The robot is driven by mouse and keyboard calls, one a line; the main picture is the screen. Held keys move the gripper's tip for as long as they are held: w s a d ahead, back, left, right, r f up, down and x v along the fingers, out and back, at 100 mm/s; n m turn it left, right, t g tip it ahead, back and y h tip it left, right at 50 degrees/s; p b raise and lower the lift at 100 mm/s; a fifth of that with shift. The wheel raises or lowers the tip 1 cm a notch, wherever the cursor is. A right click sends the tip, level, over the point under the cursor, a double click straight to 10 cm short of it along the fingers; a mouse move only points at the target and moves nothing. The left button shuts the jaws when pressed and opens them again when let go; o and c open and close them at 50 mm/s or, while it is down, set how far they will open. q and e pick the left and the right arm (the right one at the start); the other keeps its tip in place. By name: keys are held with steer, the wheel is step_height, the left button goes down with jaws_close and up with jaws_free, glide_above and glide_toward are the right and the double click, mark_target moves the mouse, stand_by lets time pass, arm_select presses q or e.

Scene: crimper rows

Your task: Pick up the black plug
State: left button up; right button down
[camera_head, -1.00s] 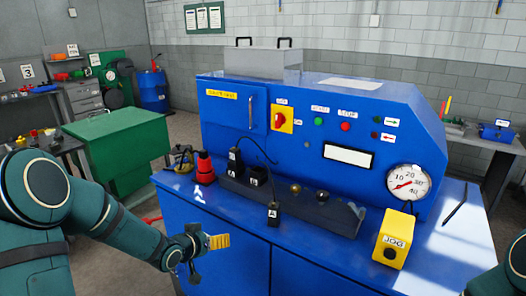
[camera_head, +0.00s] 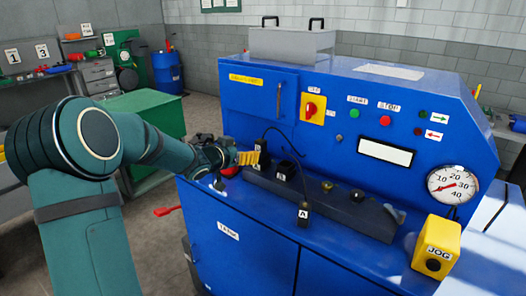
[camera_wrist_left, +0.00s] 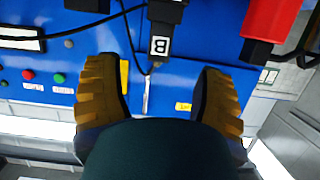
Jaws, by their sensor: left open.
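My left gripper (camera_head: 248,158), with yellow ribbed fingers, is at the left end of the dark rail (camera_head: 335,208) on the blue machine. In the left wrist view its fingers (camera_wrist_left: 160,75) are spread apart with nothing between the tips. A black plug marked B (camera_wrist_left: 163,22) with a cable shows just beyond them, between their lines. In the head view, a black plug (camera_head: 263,153) is partly hidden behind the fingers. Another black piece marked A (camera_head: 303,212) is at the rail's front. The red plug (camera_wrist_left: 268,22) is beside B, and mostly hidden by the gripper in the head view.
A black block (camera_head: 285,170) stands on the rail close to the gripper. A loose cable (camera_head: 290,143) arches over it. The pressure gauge (camera_head: 452,186) and yellow JOG box (camera_head: 436,247) are at the right. The machine's panel (camera_head: 345,115) rises behind.

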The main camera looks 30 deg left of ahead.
mark_target(258, 149)
arm_select(q)
steer(key=x, duration=0.9)
steer(key=shift+w+f, duration=0.1)
steer(key=shift+w, duration=0.25)
steer(key=shift+c, duration=0.2)
jaws_close()
